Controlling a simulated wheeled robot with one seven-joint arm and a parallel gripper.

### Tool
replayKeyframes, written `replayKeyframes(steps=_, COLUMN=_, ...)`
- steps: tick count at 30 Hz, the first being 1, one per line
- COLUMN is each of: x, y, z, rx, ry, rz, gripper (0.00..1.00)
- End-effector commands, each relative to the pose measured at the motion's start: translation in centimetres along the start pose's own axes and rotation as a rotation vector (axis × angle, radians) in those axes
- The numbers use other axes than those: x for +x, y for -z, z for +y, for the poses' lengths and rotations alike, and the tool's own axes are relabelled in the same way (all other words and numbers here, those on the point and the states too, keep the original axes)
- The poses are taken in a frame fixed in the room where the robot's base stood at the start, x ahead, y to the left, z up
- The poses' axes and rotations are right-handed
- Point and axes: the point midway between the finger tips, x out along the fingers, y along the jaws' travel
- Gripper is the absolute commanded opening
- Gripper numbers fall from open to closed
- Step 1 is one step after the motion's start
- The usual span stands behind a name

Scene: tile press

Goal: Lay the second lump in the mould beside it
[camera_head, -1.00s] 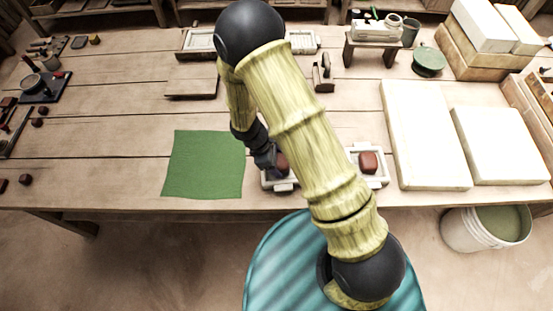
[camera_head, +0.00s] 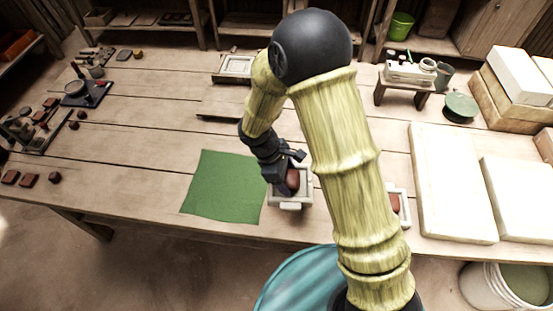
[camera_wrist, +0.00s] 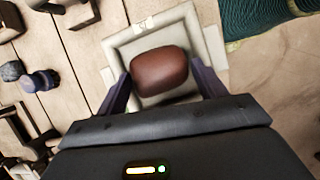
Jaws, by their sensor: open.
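A red-brown clay lump (camera_wrist: 160,70) sits within a pale square mould (camera_wrist: 190,20) in the wrist view. My gripper (camera_wrist: 162,76) is open, with one dark finger on each side of this lump. I cannot tell whether the fingers touch it. In the head view, my gripper (camera_head: 288,168) is at the same lump (camera_head: 293,181), over the mould (camera_head: 290,204) right of the green cloth. A second pale mould (camera_head: 405,207) stands further right with another red-brown lump (camera_head: 395,203) in it, partly hidden behind my arm.
A green cloth (camera_head: 225,187) lies flat left of the near mould. Large white slabs (camera_head: 455,190) fill the right side of the table. Several dark red lumps (camera_head: 28,180) lie at the far left. A white bucket (camera_head: 490,290) stands below the front edge.

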Motion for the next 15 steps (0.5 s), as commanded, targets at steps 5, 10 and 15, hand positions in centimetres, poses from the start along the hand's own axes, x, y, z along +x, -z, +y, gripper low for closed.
replayKeyframes(steps=5, x=-3.8, y=0.0, z=0.1, rx=0.001, ry=-0.005, rz=0.003, gripper=0.88)
replayKeyframes(steps=10, x=-6.7, y=0.0, z=0.1, rx=0.001, ry=-0.004, rz=0.003, gripper=0.88)
replayKeyframes(steps=15, x=-7.8, y=0.0, z=0.0, rx=0.0, ry=-0.001, rz=0.001, gripper=0.88)
